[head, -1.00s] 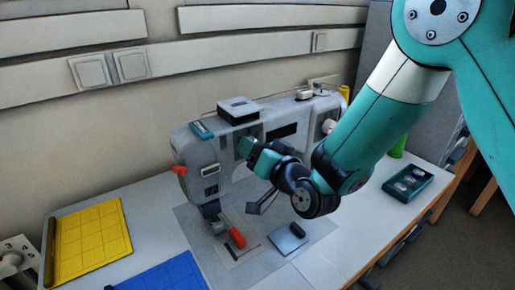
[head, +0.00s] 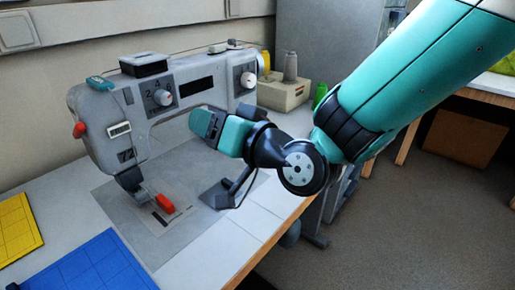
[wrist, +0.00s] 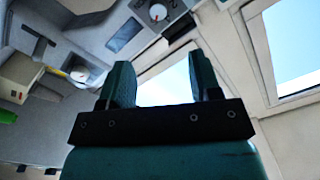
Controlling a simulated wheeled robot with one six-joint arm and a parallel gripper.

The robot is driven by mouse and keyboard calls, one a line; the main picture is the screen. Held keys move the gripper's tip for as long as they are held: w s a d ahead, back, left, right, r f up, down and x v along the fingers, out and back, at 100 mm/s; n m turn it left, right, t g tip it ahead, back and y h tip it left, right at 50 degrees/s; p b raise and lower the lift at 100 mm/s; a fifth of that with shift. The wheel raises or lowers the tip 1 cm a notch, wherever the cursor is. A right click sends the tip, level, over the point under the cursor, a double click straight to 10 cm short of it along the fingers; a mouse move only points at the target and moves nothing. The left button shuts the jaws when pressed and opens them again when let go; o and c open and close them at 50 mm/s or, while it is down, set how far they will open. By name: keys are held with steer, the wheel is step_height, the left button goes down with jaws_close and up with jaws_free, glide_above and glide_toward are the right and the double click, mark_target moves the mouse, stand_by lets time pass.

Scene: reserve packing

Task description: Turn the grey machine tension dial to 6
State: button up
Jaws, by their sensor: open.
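The grey machine (head: 140,120) stands on the table against the wall. Its front has two dials with white knobs and a red mark: a left dial (head: 162,97), with a "2" legible beside it, and a right dial (head: 247,79). The other digits are too small to read. I cannot tell which dial is for tension. My gripper (head: 205,123) is open and empty, in front of the machine, below and between the dials, apart from both. In the wrist view both fingers (wrist: 162,82) are spread with nothing between them, and one dial (wrist: 158,12) shows at the top.
A red-handled tool (head: 164,203) lies below the needle. A yellow mat (head: 18,228) and a blue mat (head: 90,270) lie at the left. A beige box with spools (head: 284,92) stands right of the machine. The table's front right is clear.

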steer(key=shift+b+v, duration=0.3)
steer(key=shift+v, duration=0.95)
steer(key=shift+w+d, duration=0.2)
